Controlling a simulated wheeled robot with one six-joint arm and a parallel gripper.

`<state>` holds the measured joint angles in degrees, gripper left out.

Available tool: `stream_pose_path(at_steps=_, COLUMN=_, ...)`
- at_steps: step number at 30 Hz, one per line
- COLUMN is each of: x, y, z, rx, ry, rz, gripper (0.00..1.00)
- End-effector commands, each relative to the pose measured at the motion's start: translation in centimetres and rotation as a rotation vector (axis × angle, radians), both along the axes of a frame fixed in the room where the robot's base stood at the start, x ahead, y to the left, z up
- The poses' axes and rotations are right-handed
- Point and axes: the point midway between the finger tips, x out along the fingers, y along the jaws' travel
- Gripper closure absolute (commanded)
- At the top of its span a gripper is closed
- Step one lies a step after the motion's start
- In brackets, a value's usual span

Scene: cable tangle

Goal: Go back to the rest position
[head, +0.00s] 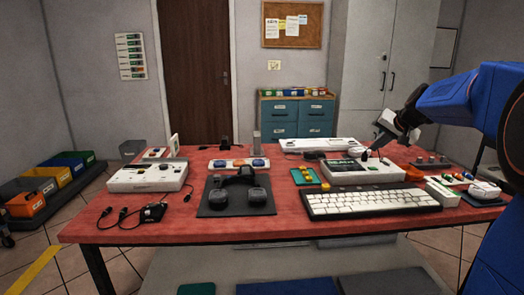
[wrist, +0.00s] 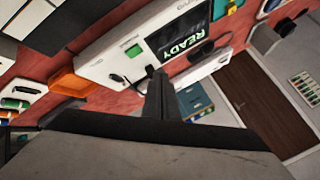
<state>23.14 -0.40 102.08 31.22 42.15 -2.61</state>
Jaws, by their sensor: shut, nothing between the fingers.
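My gripper (head: 373,150) is shut and empty in the head view, at the end of my blue arm on the right. It points down over the back part of a white box with a dark display. In the wrist view the closed fingers (wrist: 158,78) reach toward the same white box (wrist: 108,69), whose display reads READY. The box (head: 385,178) sits on the red table right of centre. I cannot tell from these views whether the fingertips touch it or stay just above it.
The red table (head: 150,230) holds a keyboard (head: 370,202) in front of the box, headphones on a dark mat (head: 212,210), another white box (head: 147,177) at left, and an orange tray (wrist: 73,83) near the READY box. Coloured bins (head: 28,204) stand on the left floor.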

Motion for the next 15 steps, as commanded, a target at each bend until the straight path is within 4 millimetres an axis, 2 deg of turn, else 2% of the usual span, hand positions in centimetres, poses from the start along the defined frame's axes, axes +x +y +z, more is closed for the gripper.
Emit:
stream_pose_path(at_steps=1, x=-1.4, y=1.5, z=0.1, rx=-0.013, ry=0.008, rz=0.021, gripper=1.0)
stream_pose_path(at_steps=6, x=-7.1, y=6.5, z=-0.8, rx=-0.063, ry=0.057, rz=0.1, gripper=1.0)
stream_pose_path(at_steps=15, x=-18.2, y=13.3, z=-3.9, rx=-0.163, ry=0.141, rz=0.237, gripper=1.0)
